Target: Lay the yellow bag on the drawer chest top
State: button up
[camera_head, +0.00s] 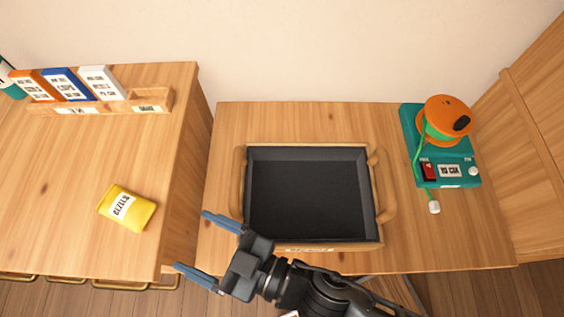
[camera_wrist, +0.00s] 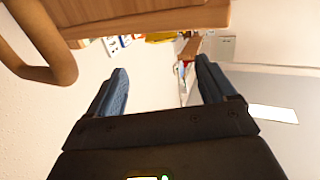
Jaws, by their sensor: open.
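The yellow bag (camera_head: 127,208) with a white label lies flat on the wooden drawer chest top (camera_head: 90,165), near its front right part. My gripper (camera_head: 191,240) is open with nothing between its blue-grey fingers. It is to the right of the bag and apart from it, by the chest's right front corner, with its fingers pointing left. In the wrist view my gripper's fingers (camera_wrist: 162,68) are spread with empty space between them. A small yellow patch (camera_wrist: 160,37) shows beyond them, too small to identify.
A dark-lined tray (camera_head: 308,243) with wooden handles stands on the lower table (camera_head: 300,122). A teal device (camera_head: 450,178) with an orange spool (camera_head: 446,112) stands at right. A wooden rack (camera_head: 145,100) with several small boxes lines the chest's back. The chest's middle is clear.

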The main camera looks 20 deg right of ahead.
jog(key=d+h, duration=0.1)
jog(key=d, duration=0.2)
jog(key=s+d+m+t+h, duration=0.1)
jog(key=d, duration=0.2)
jog(key=s+d+m, duration=0.1)
jog(key=d, duration=0.2)
jog(key=shift+s+h, duration=0.15)
jog(key=shift+h, duration=0.25)
jog(key=s+d+r+m+h, duration=0.2)
jog(key=s+d+r+h, duration=0.1)
jog(key=d, duration=0.3)
jog(key=s+d+r+m+h, duration=0.2)
jog(key=s+d+r+h, duration=0.1)
jog(key=s+d, duration=0.3)
jog(key=s+d+r+m+t+h, duration=0.1)
jog(key=s+d+r+m+h, duration=0.2)
jog(key=d, duration=0.4)
jog(key=shift+s+d+r+h, duration=0.25)
jog(key=shift+s+r+h, duration=0.25)
jog(key=shift+s+r, duration=0.3)
jog(key=shift+c, duration=0.3)
